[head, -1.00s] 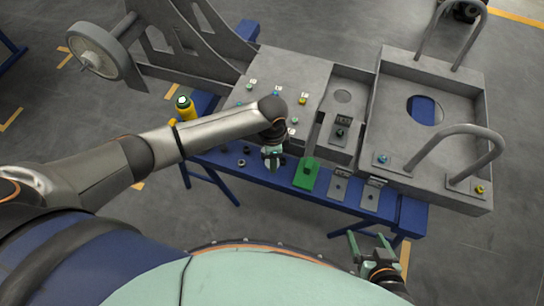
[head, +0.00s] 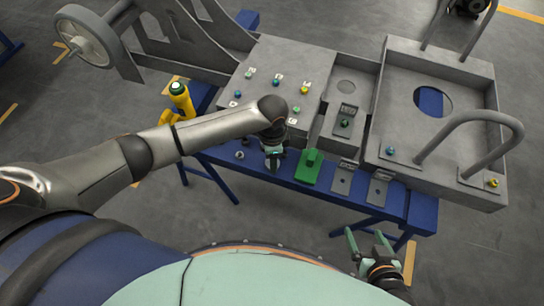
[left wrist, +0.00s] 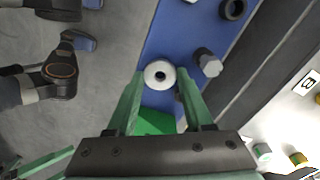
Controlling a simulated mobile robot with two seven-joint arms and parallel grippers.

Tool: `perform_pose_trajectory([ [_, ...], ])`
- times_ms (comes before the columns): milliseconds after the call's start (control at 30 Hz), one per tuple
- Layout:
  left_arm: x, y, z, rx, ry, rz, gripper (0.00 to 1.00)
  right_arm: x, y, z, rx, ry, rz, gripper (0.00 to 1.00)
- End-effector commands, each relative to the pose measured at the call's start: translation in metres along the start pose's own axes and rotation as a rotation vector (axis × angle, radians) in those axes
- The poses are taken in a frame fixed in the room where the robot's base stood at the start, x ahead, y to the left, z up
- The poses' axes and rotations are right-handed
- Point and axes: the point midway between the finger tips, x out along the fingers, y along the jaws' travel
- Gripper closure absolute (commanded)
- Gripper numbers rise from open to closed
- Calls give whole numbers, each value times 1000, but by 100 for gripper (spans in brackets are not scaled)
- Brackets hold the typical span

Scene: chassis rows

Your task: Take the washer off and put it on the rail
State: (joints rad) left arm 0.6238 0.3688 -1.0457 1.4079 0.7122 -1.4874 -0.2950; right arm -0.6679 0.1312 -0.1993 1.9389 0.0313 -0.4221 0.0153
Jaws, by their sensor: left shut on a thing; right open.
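The washer (left wrist: 160,75) is a pale silver ring with a dark hole. In the left wrist view it sits between the fingertips of my left gripper (left wrist: 160,78), which is shut on it. The blue rail (left wrist: 172,40) lies behind it; I cannot tell whether they touch. The washer is not clear there. My right gripper (head: 365,240) is open and empty, in front of the bench.
A hex bolt (left wrist: 208,62) and a dark ring (left wrist: 232,9) lie on the rail. The grey chassis (head: 265,60) carries several coloured bolts, and a tray with a tall handle (head: 500,120) stands right.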

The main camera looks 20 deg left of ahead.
Motion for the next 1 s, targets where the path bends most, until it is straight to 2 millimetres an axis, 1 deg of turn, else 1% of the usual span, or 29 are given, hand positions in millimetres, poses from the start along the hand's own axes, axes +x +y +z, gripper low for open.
perform_pose_trajectory([
  [433,10,0,0,0,0,0,88,3,1,7,-2,-8,1,14],
  [467,10,0,0,0,0,0,47,3,1,7,-2,-8,1,14],
  [500,9,0,0,0,1,0,43,3,1,7,-2,-8,1,14],
  [767,9,0,0,0,0,0,14,3,1,7,-2,-8,2,14],
  [1000,10,0,0,0,0,0,13,3,2,7,-2,-8,2,14],
])
